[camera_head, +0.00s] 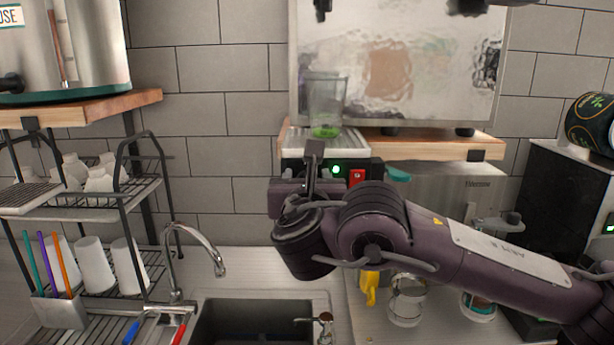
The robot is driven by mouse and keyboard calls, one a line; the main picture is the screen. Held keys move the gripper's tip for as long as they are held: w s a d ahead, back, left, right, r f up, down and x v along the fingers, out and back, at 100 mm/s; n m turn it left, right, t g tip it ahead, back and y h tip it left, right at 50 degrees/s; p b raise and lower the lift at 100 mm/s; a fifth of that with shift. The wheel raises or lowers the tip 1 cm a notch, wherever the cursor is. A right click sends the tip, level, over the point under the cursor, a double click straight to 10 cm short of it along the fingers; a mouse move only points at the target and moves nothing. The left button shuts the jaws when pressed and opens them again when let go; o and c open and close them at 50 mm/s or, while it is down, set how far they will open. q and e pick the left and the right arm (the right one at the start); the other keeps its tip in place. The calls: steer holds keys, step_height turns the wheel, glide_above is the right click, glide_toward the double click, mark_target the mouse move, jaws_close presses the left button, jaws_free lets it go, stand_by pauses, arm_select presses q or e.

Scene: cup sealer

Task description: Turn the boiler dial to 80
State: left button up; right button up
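A shiny metal boiler-like machine (440,85) stands on a wooden shelf at the upper middle. Below it is a dark panel with a lit green light (337,169) and a red switch (357,177). I cannot make out a dial or its reading; my gripper covers the left part of this panel. My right arm comes in from the right, and its gripper (312,160) is upright in front of the panel's left part. The fingers look narrow and seen from the side, so I cannot tell whether they are open or touching anything. My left gripper is not in view.
A clear cup (326,105) with green at its bottom stands on a drip tray (300,141) above the panel. A sink (255,318) with a faucet (205,245) lies below. A drying rack (85,190) with cups stands left, and a black machine (565,200) stands right.

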steer(key=shift+c, duration=1.1)
steer(key=c, duration=0.7)
